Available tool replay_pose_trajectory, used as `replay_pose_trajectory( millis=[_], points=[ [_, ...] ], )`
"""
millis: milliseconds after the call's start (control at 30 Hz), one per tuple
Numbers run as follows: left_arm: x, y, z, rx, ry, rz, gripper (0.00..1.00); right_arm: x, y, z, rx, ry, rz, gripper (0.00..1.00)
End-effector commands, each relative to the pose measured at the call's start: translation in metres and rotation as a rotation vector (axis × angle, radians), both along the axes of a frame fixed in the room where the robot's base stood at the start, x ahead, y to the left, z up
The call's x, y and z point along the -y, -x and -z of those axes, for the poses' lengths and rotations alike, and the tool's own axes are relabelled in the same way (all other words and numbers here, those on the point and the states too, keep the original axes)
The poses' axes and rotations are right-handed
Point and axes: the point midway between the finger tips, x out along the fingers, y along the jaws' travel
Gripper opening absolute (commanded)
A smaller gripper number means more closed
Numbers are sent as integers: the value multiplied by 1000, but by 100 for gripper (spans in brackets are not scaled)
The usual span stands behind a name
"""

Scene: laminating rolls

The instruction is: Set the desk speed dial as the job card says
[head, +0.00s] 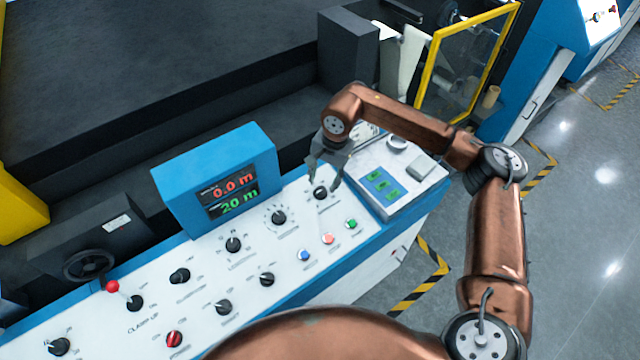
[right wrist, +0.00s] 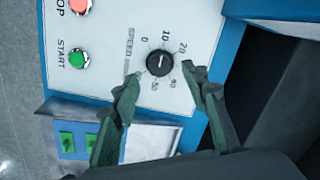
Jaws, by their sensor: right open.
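The speed dial (head: 320,193) is a black knob on the white sloping desk panel, near its right end. In the right wrist view the dial (right wrist: 160,62) is marked SPEED, with numbers from 0 to 50 around it; I cannot read its pointer surely. My right gripper (head: 325,174) is open just above the dial. In the right wrist view its fingers (right wrist: 162,92) stand apart on either side of the dial, with nothing between them. My left gripper is out of view. I cannot make out a readable job card.
A blue display box (head: 218,180) reads 0.0 m in red and 20 m in green. Blue, red and green buttons (head: 328,239) sit in front of the dial. Several other black knobs, a red knob (head: 174,339) and a red-tipped lever (head: 113,286) lie to the left.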

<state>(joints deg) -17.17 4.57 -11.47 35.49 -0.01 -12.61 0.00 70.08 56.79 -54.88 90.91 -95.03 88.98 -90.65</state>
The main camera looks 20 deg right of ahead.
Motion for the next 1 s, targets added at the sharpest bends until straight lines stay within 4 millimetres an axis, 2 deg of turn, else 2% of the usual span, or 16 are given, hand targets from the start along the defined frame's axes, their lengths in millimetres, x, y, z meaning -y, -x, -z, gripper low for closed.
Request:
replay_pose_trajectory(
  millis=[100, 200, 333, 533, 667, 1000],
  points=[
    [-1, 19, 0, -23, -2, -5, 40, -1, -1, 20, -3, -1, 4, 41],
    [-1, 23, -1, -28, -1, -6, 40, -2, -3, 33, -2, 0, 4, 41],
    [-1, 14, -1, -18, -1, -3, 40, -5, -4, 43, -1, -2, 2, 41],
    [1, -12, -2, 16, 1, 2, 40, -6, -5, 46, 1, -1, 0, 41],
    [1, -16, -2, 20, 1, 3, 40, -6, -5, 46, 0, -1, -1, 41],
    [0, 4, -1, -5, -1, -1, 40, -6, -5, 46, 0, -1, -1, 18]
  ],
)
